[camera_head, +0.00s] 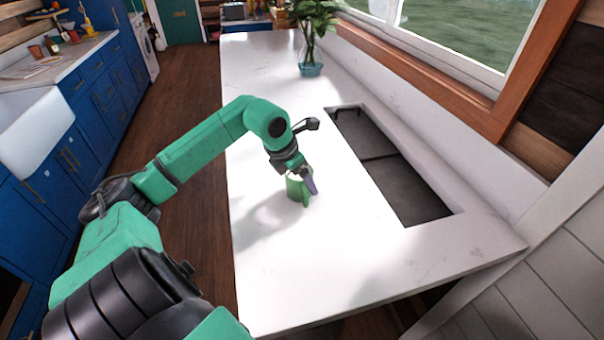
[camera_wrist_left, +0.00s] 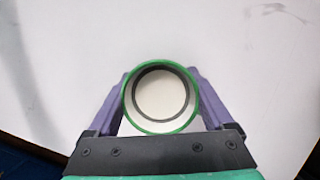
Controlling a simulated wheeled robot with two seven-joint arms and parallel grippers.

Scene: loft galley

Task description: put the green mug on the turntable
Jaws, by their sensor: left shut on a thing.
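The green mug (camera_head: 297,189) is upright at the white counter, near the middle of the head view. My left gripper (camera_head: 312,184) is shut on it, with a purple finger at its right side. In the left wrist view the mug's round green rim (camera_wrist_left: 160,130) is seen from above, between the two purple fingers of my left gripper (camera_wrist_left: 160,100). I cannot tell whether the mug's base touches the counter. I see no turntable in either view. My right gripper is not in view.
The white counter (camera_head: 270,90) is clear around the mug. A dark recessed panel (camera_head: 385,165) lies to the right, beside the window wall. A plant in a glass vase (camera_head: 310,66) stands at the far end. Blue cabinets with a white sink (camera_head: 35,130) are across the floor.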

